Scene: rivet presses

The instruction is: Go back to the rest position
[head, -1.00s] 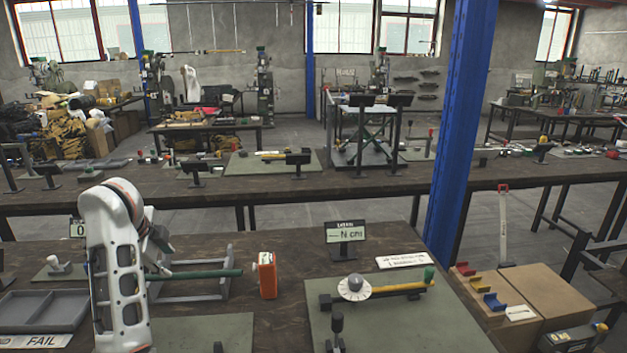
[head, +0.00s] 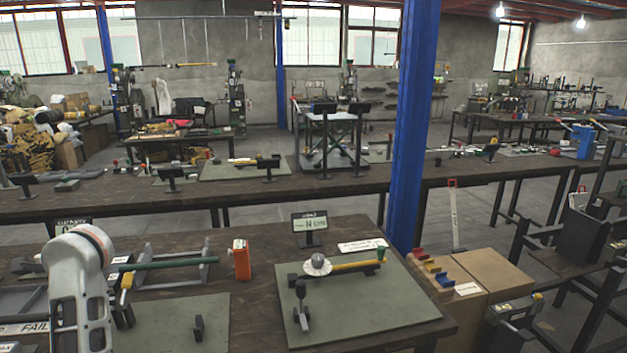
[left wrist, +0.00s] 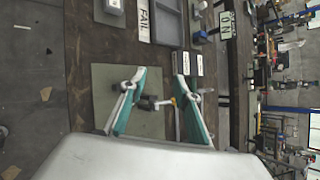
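My left arm comes in at the lower left of the head view, with white links over the bench (head: 270,245). My left gripper shows in the left wrist view (left wrist: 158,80), with two teal and grey fingers spread wide apart. It is open, with a clear gap between the fingers. It is over a green mat (left wrist: 105,80), where a small dark fixture (left wrist: 148,103) shows beyond the fingers. No object is seen gripped. My right gripper is in neither view.
A second green mat (head: 400,310) holds a yellow-handled tool (head: 350,266) with a round dial. An orange device (head: 241,260), a small display (head: 310,222) and a grey tray (left wrist: 168,22) stand nearby. Cardboard boxes (head: 485,275) and a blue post (head: 410,130) are to the right.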

